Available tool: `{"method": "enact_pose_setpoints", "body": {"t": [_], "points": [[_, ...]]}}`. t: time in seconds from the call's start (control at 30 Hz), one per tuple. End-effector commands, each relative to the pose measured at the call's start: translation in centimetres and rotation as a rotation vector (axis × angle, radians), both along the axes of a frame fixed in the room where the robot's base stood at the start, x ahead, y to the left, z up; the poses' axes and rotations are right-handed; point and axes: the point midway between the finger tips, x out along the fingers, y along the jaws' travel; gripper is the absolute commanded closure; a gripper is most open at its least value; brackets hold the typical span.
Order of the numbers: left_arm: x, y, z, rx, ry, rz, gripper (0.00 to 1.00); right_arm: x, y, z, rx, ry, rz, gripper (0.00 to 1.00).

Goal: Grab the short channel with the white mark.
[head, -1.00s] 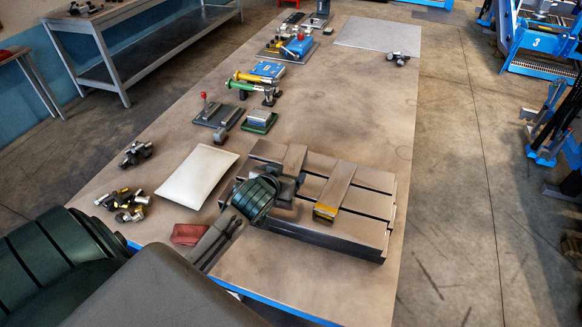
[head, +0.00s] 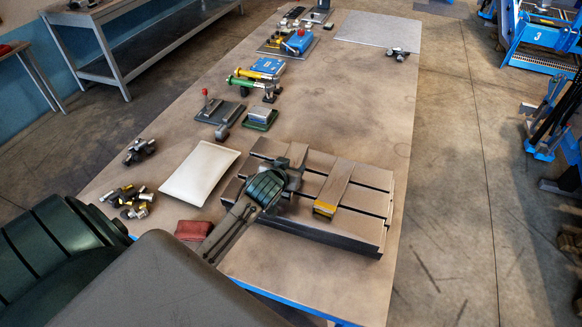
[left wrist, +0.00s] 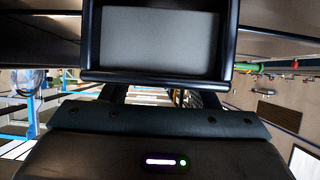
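A slotted metal plate (head: 368,231) lies on the near part of the table. Two strip-like pieces that look like channels lie across it. The right one (head: 336,180) has a yellow near end. The left one (head: 297,152) is partly hidden behind my left gripper. No white mark can be made out on either. My left gripper (head: 293,180) is over the left part of the plate, at the near end of the left strip. I cannot tell whether it touches it. Its fingers are too small and dark to read. The left wrist view shows a dark-framed grey block close up. My right gripper is not in view.
A pale flat panel (head: 200,172) and a red block (head: 194,230) lie left of the plate. Small metal parts (head: 128,200) lie at the left edge. Tools and a green-based block (head: 260,119) stand farther back. The table's middle right is clear.

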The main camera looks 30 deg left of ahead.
Motion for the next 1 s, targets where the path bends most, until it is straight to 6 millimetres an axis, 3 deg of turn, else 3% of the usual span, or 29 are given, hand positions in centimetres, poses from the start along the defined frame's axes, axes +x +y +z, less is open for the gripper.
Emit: {"method": "enact_pose_setpoints", "body": {"t": [0.03,0.13,0.57,0.9,1.0], "points": [[0.0,0.0,0.0,0.000,0.000,0.000,0.82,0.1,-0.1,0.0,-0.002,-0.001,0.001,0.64],[0.0,0.0,0.0,0.000,0.000,0.000,1.00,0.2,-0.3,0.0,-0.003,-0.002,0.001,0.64],[0.1,0.0,0.6,0.001,-0.007,-0.002,1.00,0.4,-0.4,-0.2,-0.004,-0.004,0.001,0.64],[0.1,0.0,3.7,0.001,-0.012,-0.003,1.00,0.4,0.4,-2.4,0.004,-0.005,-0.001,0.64],[-0.1,1.1,3.7,0.007,-0.007,-0.002,1.00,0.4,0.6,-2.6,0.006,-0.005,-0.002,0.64]]}}
